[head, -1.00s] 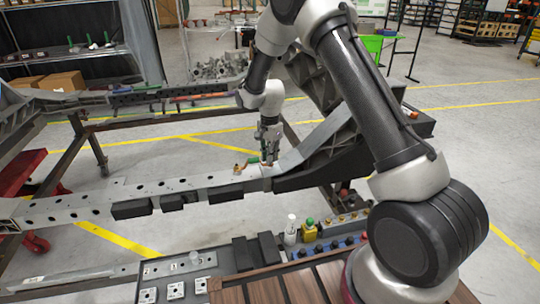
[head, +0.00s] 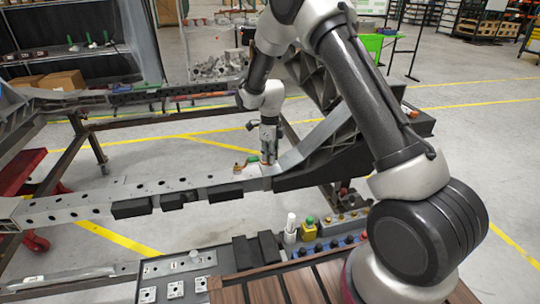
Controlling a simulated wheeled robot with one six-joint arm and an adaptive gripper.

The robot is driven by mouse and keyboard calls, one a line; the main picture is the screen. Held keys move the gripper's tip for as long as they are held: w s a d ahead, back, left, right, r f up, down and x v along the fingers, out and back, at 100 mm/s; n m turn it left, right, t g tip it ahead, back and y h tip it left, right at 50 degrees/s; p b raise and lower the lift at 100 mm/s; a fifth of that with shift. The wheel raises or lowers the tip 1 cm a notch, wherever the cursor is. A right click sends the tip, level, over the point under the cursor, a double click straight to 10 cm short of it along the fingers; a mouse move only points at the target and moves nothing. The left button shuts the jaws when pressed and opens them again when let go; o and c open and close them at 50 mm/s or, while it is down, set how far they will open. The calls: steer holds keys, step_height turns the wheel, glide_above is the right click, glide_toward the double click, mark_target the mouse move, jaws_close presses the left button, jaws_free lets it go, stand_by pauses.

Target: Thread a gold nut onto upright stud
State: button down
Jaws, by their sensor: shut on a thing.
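My gripper (head: 268,157) points down at the right end of the grey chassis rail (head: 150,187), low over its top face. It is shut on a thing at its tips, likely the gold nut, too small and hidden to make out. The upright stud under the tips cannot be made out either. A small gold-coloured piece (head: 239,168) sits on the rail just left of my gripper, with a green and orange piece (head: 252,161) beside it.
Black blocks (head: 225,192) line the rail's near side. A dark curved chassis arm (head: 335,150) rises to the right. In front stand a white bottle (head: 291,225), a yellow container (head: 309,230) and a parts tray (head: 150,272). Yellow-lined floor lies behind.

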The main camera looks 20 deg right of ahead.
steer(key=m, duration=0.5)
steer(key=shift+s+f, duration=0.25)
steer(key=shift+f, duration=0.1)
steer(key=c, duration=1.4)
jaws_free()
steer(key=shift+o, duration=0.2)
steer(key=shift+w+r, duration=0.1)
steer(key=shift+w, duration=0.05)
steer(key=shift+w+r, duration=0.1)
steer(key=shift+r, duration=1.15)
